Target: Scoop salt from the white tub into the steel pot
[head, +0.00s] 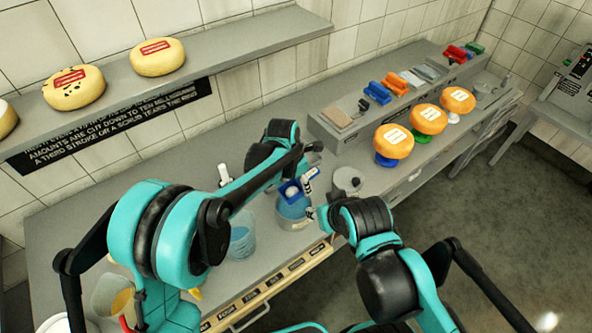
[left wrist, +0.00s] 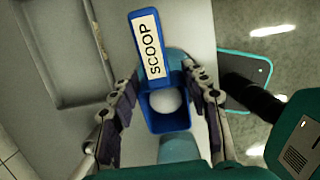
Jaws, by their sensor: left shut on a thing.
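My left gripper (head: 303,181) is shut on a blue scoop (head: 290,191) with a white "SCOOP" label. In the left wrist view the scoop (left wrist: 154,122) sits between the two fingers, with a rounded white heap, seemingly salt, in its bowl. A white round rim at the bottom left, perhaps the white tub (head: 52,324), is cut off by the frame.
A clear blue-tinted jug (head: 242,240) stands left of the pot. A grey lidded pot (head: 347,179) stands to its right. Cheese wheels (head: 393,141) on coloured stands line the right of the counter. A clear container with orange contents (head: 119,300) is at the lower left.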

